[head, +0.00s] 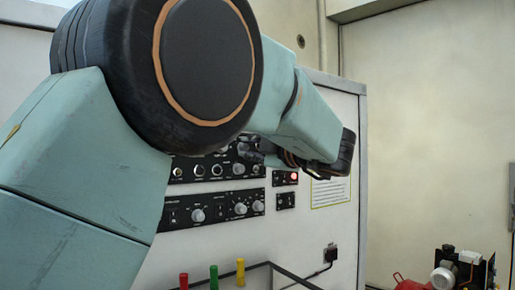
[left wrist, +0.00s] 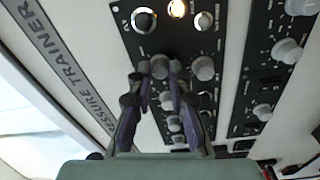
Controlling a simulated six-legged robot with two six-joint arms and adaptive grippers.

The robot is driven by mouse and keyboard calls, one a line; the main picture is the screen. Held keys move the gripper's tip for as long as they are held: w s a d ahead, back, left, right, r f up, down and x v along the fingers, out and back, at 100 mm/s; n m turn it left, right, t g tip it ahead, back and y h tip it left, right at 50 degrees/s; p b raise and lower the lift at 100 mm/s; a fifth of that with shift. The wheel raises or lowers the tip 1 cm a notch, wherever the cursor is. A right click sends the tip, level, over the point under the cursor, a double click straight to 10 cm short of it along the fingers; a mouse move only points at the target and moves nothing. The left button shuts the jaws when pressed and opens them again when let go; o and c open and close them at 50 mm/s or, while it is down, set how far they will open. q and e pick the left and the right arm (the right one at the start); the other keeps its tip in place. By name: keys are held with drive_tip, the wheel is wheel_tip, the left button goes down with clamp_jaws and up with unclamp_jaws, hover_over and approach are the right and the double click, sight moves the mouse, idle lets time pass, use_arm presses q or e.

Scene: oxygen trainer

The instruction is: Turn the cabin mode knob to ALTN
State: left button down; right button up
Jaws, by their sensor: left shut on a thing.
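My left gripper (left wrist: 158,72) is at the upper black panel (left wrist: 185,50) in the left wrist view. Its two fingers are closed on the sides of a small grey knob (left wrist: 159,66), with a finger on each side. The knob's label and pointer cannot be read, so I cannot tell its setting. In the head view my left gripper (head: 254,151) is at the top of the panel, dark and mostly hidden by my own arm, and the held knob cannot be made out. My right gripper is not in view.
Another grey knob (left wrist: 203,68) sits close to the right of my fingers. In the head view, a red lamp (head: 294,176) glows beside the panels. Red, green and yellow posts (head: 213,274) stand below.

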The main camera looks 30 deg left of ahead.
use_arm(q)
drive_tip(key=shift+r, duration=0.3)
drive_tip(key=c, duration=1.5)
unclamp_jaws()
drive_tip(key=shift+c, duration=0.2)
drive_tip(key=o, duration=0.3)
drive_tip(key=shift+w+a+f, duration=0.1)
drive_tip(key=shift+a+f, duration=0.15)
drive_tip(key=shift+f, duration=0.05)
